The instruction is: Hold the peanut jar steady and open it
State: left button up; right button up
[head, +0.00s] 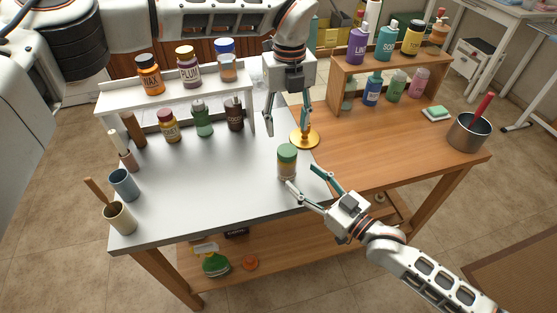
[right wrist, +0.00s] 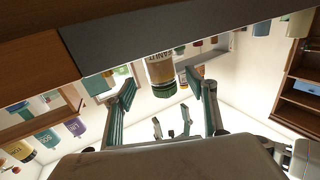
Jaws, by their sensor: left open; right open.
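The peanut jar (head: 287,164) is upright near the front edge of the white tabletop, with a green lid and a yellow-brown body. It also shows upside down in the right wrist view (right wrist: 161,70), with its label partly visible. My left gripper (head: 288,124) points down, open and empty, behind and above the jar; its fingers also show in the right wrist view (right wrist: 171,128). My right gripper (head: 302,176) is open at the front right of the jar. In the right wrist view the jar lies between its spread fingers (right wrist: 160,90), with gaps on both sides.
A gold round base (head: 304,139) stands close behind the jar. A white shelf (head: 115,101) with several jars is at back left. Cups (head: 124,185) stand at front left. A wooden shelf (head: 338,80) with bottles and a pot (head: 468,133) are right. The wooden top between is mostly clear.

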aim_at(294, 169)
pick_arm(q)
jog(key=shift+s+d+r, duration=0.1)
jog(key=shift+s+d, duration=0.05)
pick_arm(e)
jog(key=shift+w+a+r, duration=0.1)
jog(key=shift+w+a, duration=0.4)
jog(key=shift+x, duration=3.05)
